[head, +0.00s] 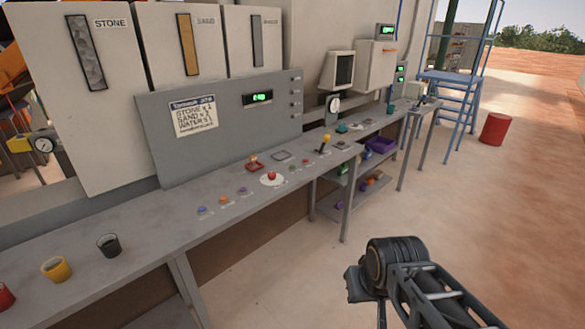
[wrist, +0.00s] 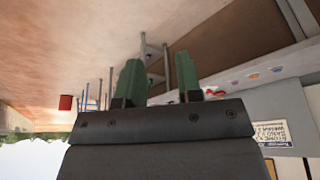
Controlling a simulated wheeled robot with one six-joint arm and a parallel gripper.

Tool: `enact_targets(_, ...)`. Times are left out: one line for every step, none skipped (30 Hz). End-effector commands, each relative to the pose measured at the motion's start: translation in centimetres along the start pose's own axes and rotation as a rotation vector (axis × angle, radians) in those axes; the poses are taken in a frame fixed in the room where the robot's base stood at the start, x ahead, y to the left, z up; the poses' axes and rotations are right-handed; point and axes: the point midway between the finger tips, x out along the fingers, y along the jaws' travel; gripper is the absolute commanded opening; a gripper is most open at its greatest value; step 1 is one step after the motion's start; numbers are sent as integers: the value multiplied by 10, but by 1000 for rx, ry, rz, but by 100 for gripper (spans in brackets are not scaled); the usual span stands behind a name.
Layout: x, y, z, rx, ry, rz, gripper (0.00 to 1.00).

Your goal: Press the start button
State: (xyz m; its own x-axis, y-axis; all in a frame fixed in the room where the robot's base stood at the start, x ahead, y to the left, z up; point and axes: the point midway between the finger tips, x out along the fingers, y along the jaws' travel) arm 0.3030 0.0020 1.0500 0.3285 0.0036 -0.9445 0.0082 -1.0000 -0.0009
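A row of small buttons runs along the grey bench (head: 125,238) in the head view: a blue button (head: 202,210), an orange button (head: 223,200), a purple button (head: 242,191) and a green button (head: 292,168). A larger red button (head: 271,177) on a pale base sits among them. Their labels are too small to read, so I cannot tell which is start. My gripper (wrist: 158,80) shows two green fingers apart with nothing between them. It is away from the bench, and the buttons appear upside down at right in the wrist view.
A yellow-topped lever (head: 325,141) stands right of the buttons. Red, yellow (head: 56,269) and black (head: 109,244) cups stand at the bench's left. A grey panel (head: 220,125) with a green display rises behind. Open floor lies in front; a red drum (head: 494,129) stands far right.

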Motion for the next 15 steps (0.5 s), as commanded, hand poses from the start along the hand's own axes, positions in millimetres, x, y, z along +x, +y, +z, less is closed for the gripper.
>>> enact_targets(0,0,0,0,0,0,28)
enact_targets(0,0,0,0,0,0,25)
enact_targets(0,0,0,0,0,0,22)
enact_targets(0,0,0,0,0,0,19)
enact_targets(0,0,0,0,0,0,16)
enact_targets(0,0,0,0,0,0,12)
enact_targets(0,0,0,0,0,0,9)
enact_targets(0,0,0,0,0,0,6)
enact_targets(0,0,0,0,0,0,2)
enact_targets(0,0,0,0,0,0,0)
enact_targets(0,0,0,0,0,0,0)
enact_targets(0,0,0,0,0,0,0)
enact_targets(0,0,0,0,0,0,0)
enact_targets(0,0,0,0,0,0,0)
enact_targets(0,0,0,0,0,0,0)
